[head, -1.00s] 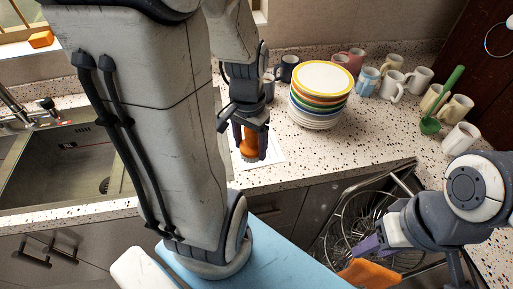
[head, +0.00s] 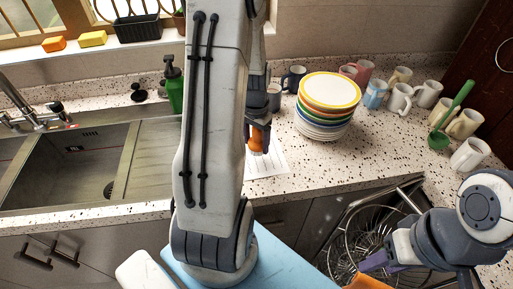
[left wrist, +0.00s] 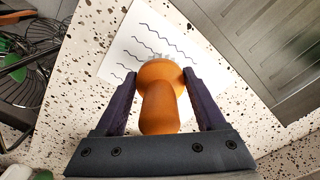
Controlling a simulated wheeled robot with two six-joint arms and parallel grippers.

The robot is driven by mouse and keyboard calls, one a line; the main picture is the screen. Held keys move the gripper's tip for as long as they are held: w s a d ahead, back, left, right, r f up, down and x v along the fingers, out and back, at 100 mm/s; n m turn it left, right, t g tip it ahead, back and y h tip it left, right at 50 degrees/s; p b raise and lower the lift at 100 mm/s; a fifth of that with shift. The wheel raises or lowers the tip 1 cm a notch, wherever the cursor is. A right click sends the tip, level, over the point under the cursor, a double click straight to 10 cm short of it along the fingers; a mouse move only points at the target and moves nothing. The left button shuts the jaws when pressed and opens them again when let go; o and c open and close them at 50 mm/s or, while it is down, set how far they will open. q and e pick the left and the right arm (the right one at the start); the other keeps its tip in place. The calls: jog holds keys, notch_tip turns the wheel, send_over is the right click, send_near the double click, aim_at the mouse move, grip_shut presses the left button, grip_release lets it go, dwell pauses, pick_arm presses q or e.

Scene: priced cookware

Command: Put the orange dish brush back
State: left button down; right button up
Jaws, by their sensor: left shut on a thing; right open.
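My left gripper (head: 259,130) is shut on the orange dish brush (head: 257,143), over the counter left of the plate stack. In the left wrist view the brush's rounded orange handle (left wrist: 160,100) sits between the two fingers of the gripper (left wrist: 156,82). Its pale bristles show at the far end, over a white sheet with wavy lines (left wrist: 125,45). The sheet (head: 272,163) is partly hidden by my left arm in the head view. I cannot tell whether the bristles touch it. My right gripper (head: 374,262) is open, low over the wire rack, with its fingers only partly visible.
A plate stack (head: 327,105) stands right of the brush, with several mugs (head: 400,97) and a green brush (head: 440,138) further right. The sink (head: 60,165) and a green soap bottle (head: 174,88) are left. A pulled-out wire rack (head: 350,235) lies below the counter edge.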

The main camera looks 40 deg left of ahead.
aim_at(257, 150)
pick_arm(q)
jog(key=shift+f, duration=1.8)
jog(key=shift+f, duration=0.1)
jog(key=shift+f, duration=0.15)
grip_release()
